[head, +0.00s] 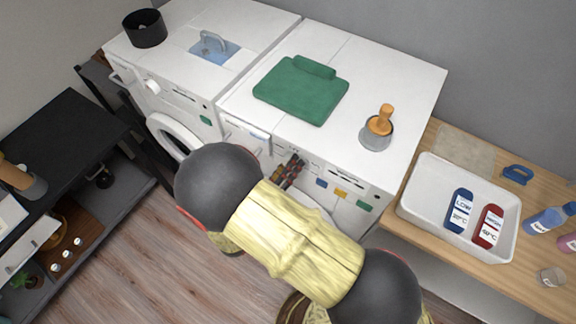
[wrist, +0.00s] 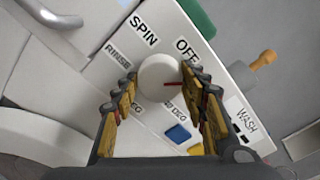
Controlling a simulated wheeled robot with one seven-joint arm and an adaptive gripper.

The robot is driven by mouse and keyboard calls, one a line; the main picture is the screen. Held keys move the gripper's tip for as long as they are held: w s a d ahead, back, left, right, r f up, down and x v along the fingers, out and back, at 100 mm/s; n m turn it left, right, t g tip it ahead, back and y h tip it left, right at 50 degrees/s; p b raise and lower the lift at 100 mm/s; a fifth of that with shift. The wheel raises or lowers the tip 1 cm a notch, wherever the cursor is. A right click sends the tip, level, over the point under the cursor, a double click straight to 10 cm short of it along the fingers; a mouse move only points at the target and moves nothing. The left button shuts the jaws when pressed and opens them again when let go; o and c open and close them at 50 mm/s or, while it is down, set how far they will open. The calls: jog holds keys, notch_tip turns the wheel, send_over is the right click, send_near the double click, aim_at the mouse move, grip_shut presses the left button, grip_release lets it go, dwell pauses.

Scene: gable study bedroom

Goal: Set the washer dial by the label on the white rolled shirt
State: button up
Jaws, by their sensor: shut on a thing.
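My gripper (head: 291,168) is at the front panel of the right-hand white machine (head: 410,85). In the wrist view my gripper (wrist: 160,100) has a finger on each side of a round white dial (wrist: 157,77) and is shut on it. A red mark on the dial points right, towards the right finger, a little below OFF. The printed words SPIN, OFF, RINSE and WASH show around the dial; two lower labels ending in DEG are partly hidden by the fingers. In the head view my arm and gripper hide the dial. No white rolled shirt shows in either view.
A folded green cloth (head: 298,92) and an orange-handled brush (head: 378,128) are on the machine top. A second white machine (head: 230,22) stands left, its round door (head: 172,134) open. A white tray (head: 420,205) at right holds LOW (head: 459,210) and 60°C (head: 489,227) labelled items.

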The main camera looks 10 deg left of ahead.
jog(key=m+b, duration=1)
jog(key=m, duration=0.3)
jog(key=m+b, duration=1)
jog(key=m, duration=0.4)
jog(key=shift+f+m, duration=0.2)
jog(key=shift+m, duration=0.1)
jog(key=shift+r, duration=0.1)
jog(key=o, duration=1.1)
jog(key=shift+o, duration=0.3)
jog(key=shift+r, duration=0.1)
